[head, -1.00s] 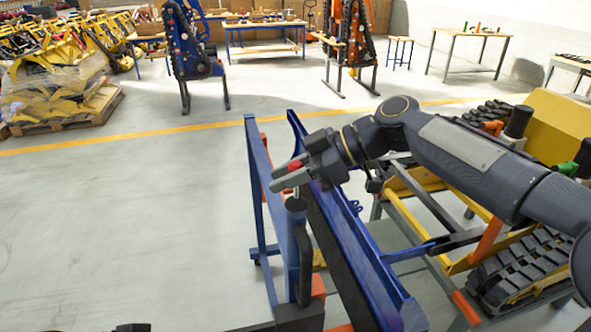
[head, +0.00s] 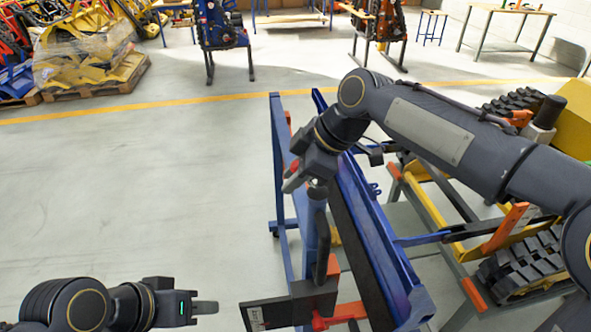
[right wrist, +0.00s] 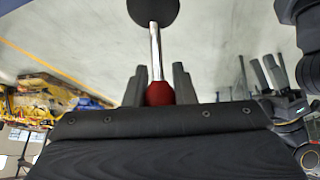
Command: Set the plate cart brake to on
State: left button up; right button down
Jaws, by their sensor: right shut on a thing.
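The plate cart (head: 281,150) is a blue upright frame in the middle of the head view. My right gripper (head: 290,182) is at its upper left side, shut on a red knob (head: 295,166). In the right wrist view, the red knob (right wrist: 160,93) sits between the two fingers (right wrist: 158,88). A bright metal rod (right wrist: 155,50) runs from it to a dark round piece (right wrist: 153,10). My fingers and wrist hide much of the lever in the head view. My left gripper (head: 205,308) is low at the left, apart from the cart; its opening is unclear.
A dark plate with a pale label (head: 257,318) and an orange part (head: 343,314) are low on the cart. A rack with black tracks (head: 522,270) and yellow beams stands close at the right. The floor left of the cart is clear.

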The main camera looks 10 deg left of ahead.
dwell(0.3)
jog(key=c, duration=1.2)
grip_release()
jog(key=v, duration=0.8)
jog(key=shift+b, duration=0.35)
jog(key=shift+a, duration=0.15)
